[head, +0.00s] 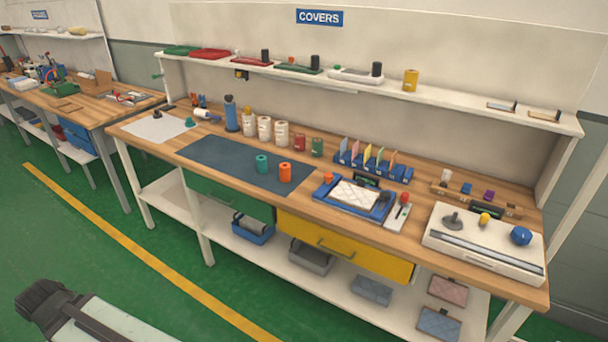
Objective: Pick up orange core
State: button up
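The orange core (285,173) is a short upright cylinder with a dark hole in its top. It stands near the right end of the dark blue mat (215,158) on the wooden workbench. A teal core (262,165) of similar shape stands close to its left, apart from it. Nothing holds the orange core. A dark and pale part of my own body shows at the lower left, well short of the bench. I see no gripper fingers in the head view.
Behind the mat stand a blue bottle (231,115), several pale rolls (264,128), and a red (300,142) and a green cylinder (317,147). A blue tray (325,190) lies right of the core. A yellow drawer front (340,250) is below. The green floor before the bench is clear.

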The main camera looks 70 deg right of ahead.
aim_at(284, 167)
jog(key=z, duration=0.3)
jog(key=i, duration=1)
jog(key=u, duration=0.1)
